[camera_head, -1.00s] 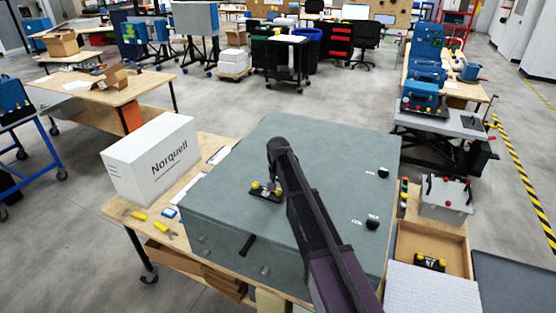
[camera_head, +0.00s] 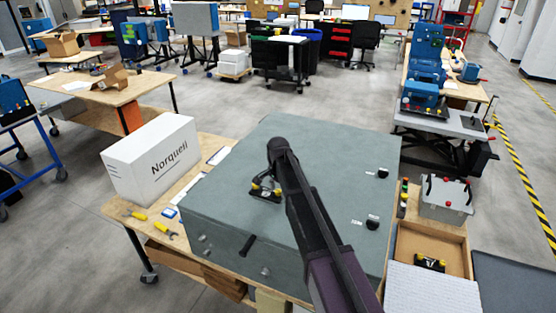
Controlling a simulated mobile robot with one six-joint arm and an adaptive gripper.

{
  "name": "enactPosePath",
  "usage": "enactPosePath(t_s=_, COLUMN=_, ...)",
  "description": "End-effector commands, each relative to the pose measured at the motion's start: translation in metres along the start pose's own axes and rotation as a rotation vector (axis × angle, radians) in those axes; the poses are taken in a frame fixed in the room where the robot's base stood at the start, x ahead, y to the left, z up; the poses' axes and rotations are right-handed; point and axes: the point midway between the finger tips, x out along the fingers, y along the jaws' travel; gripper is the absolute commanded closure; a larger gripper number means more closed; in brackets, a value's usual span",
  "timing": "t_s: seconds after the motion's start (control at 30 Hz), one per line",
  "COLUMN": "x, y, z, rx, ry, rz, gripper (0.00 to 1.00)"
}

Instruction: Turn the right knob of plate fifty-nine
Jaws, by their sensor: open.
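A small black plate (camera_head: 261,196) with two yellow knobs lies on the grey-green top of the large housing, left of its middle. Its right knob (camera_head: 277,194) shows beside the gripper. My arm reaches in from the lower right, and my gripper (camera_head: 268,184) points down at this plate. The gripper is open, low over the plate, and hides part of it. I cannot tell whether it touches a knob. A similar black plate with yellow knobs (camera_head: 430,263) lies in the open tray at the right. The number on either plate is too small to read.
The housing (camera_head: 330,150) also carries two black knobs (camera_head: 373,223) with small labels at its right side and a black handle (camera_head: 248,246) at the front. A white Norquell box (camera_head: 152,160) stands left. Yellow-handled tools (camera_head: 165,230) lie on the wooden table. The housing's far top is clear.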

Motion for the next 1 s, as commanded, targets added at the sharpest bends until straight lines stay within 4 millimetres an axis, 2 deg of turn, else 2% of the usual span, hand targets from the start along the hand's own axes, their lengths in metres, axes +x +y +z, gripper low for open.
enactPosePath(t_s=0.1, x=-0.015, y=0.000, z=0.000, rx=0.003, ry=0.000, rz=0.000, gripper=0.29)
enactPosePath(t_s=1.0, x=-0.090, y=0.000, z=0.000, rx=0.000, ry=0.000, rz=0.000, gripper=0.29)
